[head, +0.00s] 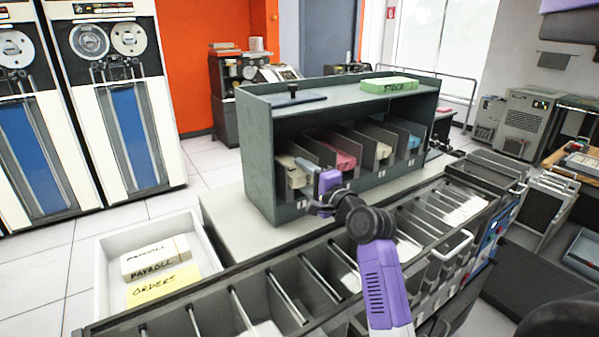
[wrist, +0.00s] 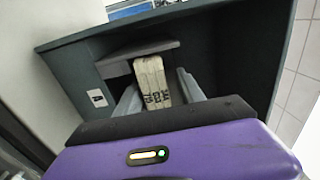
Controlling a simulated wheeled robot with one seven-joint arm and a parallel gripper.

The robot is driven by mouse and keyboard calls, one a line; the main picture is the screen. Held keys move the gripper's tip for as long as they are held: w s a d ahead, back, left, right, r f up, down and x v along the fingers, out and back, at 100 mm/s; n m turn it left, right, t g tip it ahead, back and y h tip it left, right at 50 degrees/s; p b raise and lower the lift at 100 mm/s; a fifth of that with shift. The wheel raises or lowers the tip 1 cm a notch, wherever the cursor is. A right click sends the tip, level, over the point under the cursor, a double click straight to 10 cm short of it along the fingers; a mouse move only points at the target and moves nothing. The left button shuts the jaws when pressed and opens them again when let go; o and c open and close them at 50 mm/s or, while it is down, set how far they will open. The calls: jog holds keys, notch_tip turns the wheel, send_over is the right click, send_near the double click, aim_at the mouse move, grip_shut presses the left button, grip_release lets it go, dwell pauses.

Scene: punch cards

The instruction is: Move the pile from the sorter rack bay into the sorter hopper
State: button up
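The grey-green sorter rack (head: 260,165) stands on a pale table, with bays along its open front. Piles of cards lie in the bays: a cream pile (head: 291,171) at far left, a pink pile (head: 338,158), another cream pile (head: 374,150) and a blue pile (head: 410,139). My gripper (head: 312,172) is at the left bay. In the wrist view its two grey fingers (wrist: 160,96) are apart, one on each side of the cream pile (wrist: 150,75), which has dark lettering on its end. Contact is not clear. I cannot pick out the sorter hopper for certain.
The long sorter with slanted pockets (head: 290,285) runs across the front, some pockets holding cards. A white tray (head: 105,265) at left holds labelled card blocks. A green box (head: 390,84) sits on the rack top. Dividers stand close beside the gripper.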

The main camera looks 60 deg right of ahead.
aim_at(308, 175)
jog(key=shift+p+v, duration=0.35)
jog(key=shift+v, duration=1.6)
jog(key=shift+r+g+y+p, duration=0.15)
jog(key=shift+g+y+p, duration=0.2)
jog(key=shift+p, duration=1.55)
jog(key=shift+p, duration=0.35)
jog(key=shift+r+p, duration=0.35)
jog(key=shift+p, duration=0.1)
jog(key=shift+c, duration=0.2)
grip_shut()
